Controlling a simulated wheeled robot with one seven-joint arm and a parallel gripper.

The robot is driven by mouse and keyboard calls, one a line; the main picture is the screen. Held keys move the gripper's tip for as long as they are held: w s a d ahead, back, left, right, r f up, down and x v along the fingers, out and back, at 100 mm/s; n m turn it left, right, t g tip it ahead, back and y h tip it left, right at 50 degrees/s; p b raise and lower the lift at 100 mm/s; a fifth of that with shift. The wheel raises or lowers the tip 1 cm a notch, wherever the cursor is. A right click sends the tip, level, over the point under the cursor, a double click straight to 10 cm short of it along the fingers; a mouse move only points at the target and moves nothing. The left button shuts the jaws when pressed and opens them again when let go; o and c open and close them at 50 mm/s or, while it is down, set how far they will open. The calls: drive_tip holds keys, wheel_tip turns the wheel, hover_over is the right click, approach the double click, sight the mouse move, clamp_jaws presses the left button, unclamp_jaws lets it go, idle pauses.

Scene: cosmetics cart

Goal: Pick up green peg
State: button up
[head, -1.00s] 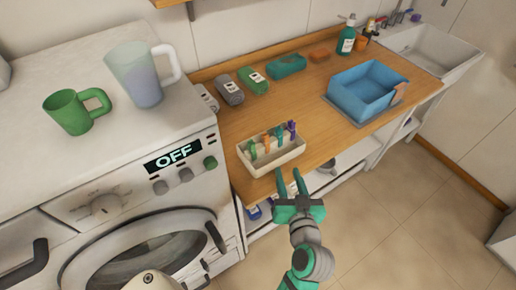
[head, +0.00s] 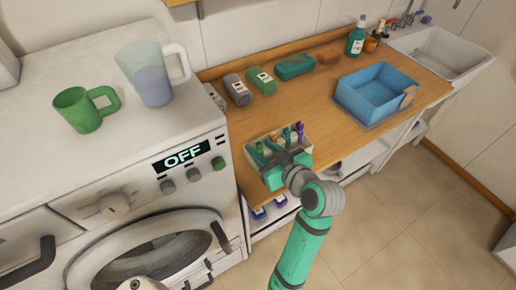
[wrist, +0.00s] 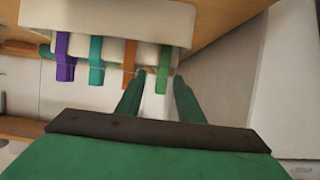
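The green peg (wrist: 163,68) stands at the end of a row of pegs in a cream box (wrist: 110,18). In the wrist view it shows between the tips of my gripper (wrist: 157,82), nearer the right finger. The fingers are apart, and I see no contact with the peg. The orange peg (wrist: 130,57) is beside it, close to the left fingertip. In the head view, my gripper (head: 267,152) is over the front left of the box (head: 304,152) and partly hides the pegs.
A teal peg (wrist: 96,62) and a purple peg (wrist: 64,58) stand further along the row. The washing machine (head: 150,195) is to the left. A blue bin (head: 372,98) stands on the wooden counter (head: 325,100), with bare wood between it and the box.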

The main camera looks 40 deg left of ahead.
sight(253, 142)
drive_tip(key=shift+x, duration=3)
drive_tip(key=shift+r, duration=0.1)
